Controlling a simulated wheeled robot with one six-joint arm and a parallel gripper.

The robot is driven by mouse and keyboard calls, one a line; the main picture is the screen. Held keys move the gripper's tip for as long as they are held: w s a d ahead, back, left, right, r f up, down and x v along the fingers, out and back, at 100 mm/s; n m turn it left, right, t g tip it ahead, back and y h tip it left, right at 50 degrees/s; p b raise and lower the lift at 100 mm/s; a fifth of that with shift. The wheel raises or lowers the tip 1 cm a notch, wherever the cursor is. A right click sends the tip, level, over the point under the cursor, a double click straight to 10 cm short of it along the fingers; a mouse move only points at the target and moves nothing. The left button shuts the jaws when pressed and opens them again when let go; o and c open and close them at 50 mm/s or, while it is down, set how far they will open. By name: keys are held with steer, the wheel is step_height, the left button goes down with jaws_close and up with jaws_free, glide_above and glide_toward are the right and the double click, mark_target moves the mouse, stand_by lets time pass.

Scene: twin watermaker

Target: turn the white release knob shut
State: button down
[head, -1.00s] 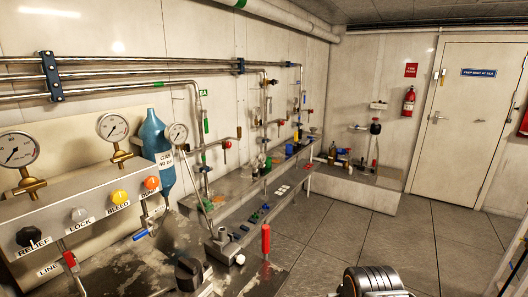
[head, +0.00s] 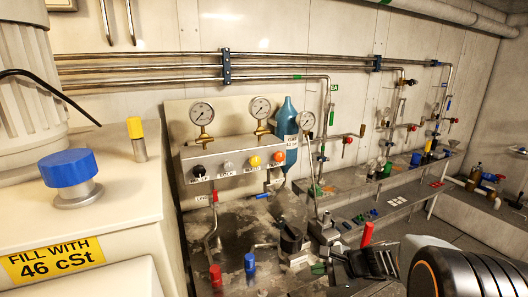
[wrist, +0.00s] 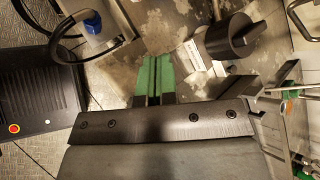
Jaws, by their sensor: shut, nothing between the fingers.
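I see no knob clearly marked as the release. In the head view a small pale knob (head: 346,225) sits on the metal valve block (head: 325,230) at the bench's right end. A whitish-grey knob (head: 227,165) is in the panel row, between a black and a yellow one. My gripper (head: 319,268) is low over the bench, left of the red handle. Its green fingertips (wrist: 155,60) are together and empty in the wrist view. They point toward worn bench metal, left of a large black knob (wrist: 236,40). No white knob is clear in the wrist view.
The black knob also shows in the head view (head: 291,240). Upright red (head: 215,276) and blue (head: 250,263) handles stand at the bench front. A red handle (head: 367,234) stands beside my arm. A white tank with a blue cap (head: 69,168) fills the left.

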steer(key=w+d+f+m+t+h, duration=0.1)
steer(key=w+d+f+m+t, duration=0.2)
steer(key=d+m, duration=0.2)
steer(key=w+d+f+m+t+h, duration=0.1)
steer(key=w+d+f+m+t, duration=0.1)
steer(key=w+d+m+t, duration=0.1)
steer(key=w+d+f+m+t, duration=0.3)
steer(key=w+d+m, duration=0.2)
steer(key=d+m, duration=0.2)
steer(key=shift+w+d+f+h, duration=0.1)
steer(key=shift+d+f+h, duration=0.1)
steer(key=shift+f+h, duration=0.2)
steer(key=shift+w+m, duration=0.3)
steer(key=x, duration=0.4)
steer(key=shift+w+a+r, duration=0.1)
steer(key=shift+w+r, duration=0.2)
steer(key=shift+w+a+b, duration=0.25)
steer(key=shift+w+b, duration=0.15)
steer(key=shift+w, duration=0.15)
steer(key=shift+r, duration=0.25)
steer(key=shift+w+a+r, duration=0.15)
steer(key=shift+r, duration=0.05)
steer(key=shift+w+d+b, duration=0.2)
steer(key=shift+d+b, duration=0.35)
steer(key=shift+b, duration=0.75)
steer(key=shift+w+d+b, duration=0.2)
steer(key=shift+d+b, duration=0.2)
steer(key=shift+b, duration=0.2)
